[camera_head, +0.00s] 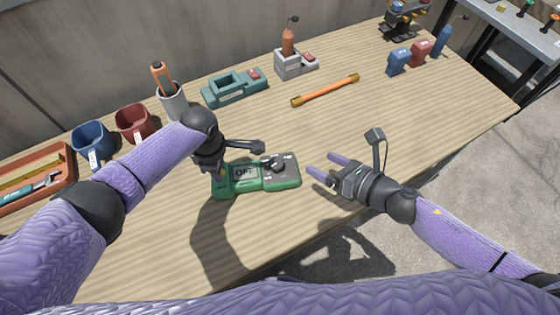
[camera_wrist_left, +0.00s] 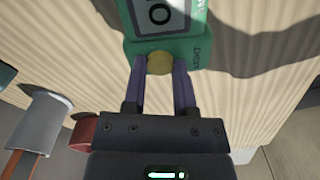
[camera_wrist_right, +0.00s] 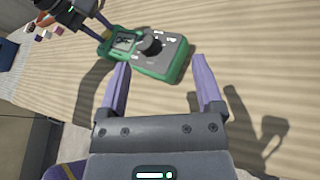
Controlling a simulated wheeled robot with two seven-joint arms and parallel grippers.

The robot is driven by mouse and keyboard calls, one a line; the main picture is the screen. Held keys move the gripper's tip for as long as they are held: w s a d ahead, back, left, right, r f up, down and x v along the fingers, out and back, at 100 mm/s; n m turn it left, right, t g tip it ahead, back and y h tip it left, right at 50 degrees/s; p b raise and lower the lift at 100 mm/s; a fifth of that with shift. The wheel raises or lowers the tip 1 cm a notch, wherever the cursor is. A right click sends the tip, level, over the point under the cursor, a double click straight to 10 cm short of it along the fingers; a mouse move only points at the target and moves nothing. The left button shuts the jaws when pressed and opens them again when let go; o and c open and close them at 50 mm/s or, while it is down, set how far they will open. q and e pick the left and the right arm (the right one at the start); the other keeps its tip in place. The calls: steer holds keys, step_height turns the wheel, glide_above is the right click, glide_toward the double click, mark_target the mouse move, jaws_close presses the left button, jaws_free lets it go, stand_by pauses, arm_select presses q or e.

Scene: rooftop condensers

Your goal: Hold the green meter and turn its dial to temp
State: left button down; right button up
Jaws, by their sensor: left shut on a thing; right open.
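The green meter (camera_head: 252,188) lies on the wooden table, its screen (camera_head: 245,173) reading what looks like OFF. Its black dial (camera_head: 273,163) sits on the grey face right of the screen; the labels around it are too small to read. My left gripper (camera_head: 217,175) is shut on the meter's left end. In the left wrist view its fingers close around a yellow round part (camera_wrist_left: 160,63) at the meter's edge. My right gripper (camera_head: 320,165) is open and empty, just right of the meter. In the right wrist view the dial (camera_wrist_right: 150,44) lies beyond its fingertips.
Behind the meter are a teal cradle (camera_head: 235,92), a grey holder (camera_head: 290,65) with an orange tool, and an orange bar (camera_head: 325,90). Blue (camera_head: 92,140) and red (camera_head: 133,122) mugs, a grey cup (camera_head: 172,103) and a tool tray (camera_head: 60,190) stand left. The table before the meter is clear.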

mark_target(278, 164)
steer(key=w+a+f+n, duration=0.1)
steer(key=a+f, duration=0.1)
steer(key=a, duration=0.1)
steer(key=w+a+f+n+g, duration=0.1)
steer(key=w+a+f+n, duration=0.1)
steer(key=a, duration=0.1)
steer(key=w+a+f+n, duration=0.1)
steer(key=a+n, duration=0.1)
steer(key=a, duration=0.1)
steer(key=shift+w+a+f+g+y, duration=0.1)
steer(key=shift+w+f+g+y, duration=0.1)
steer(key=shift+f+g+y, duration=0.2)
steer(key=shift+c, duration=0.2)
jaws_close()
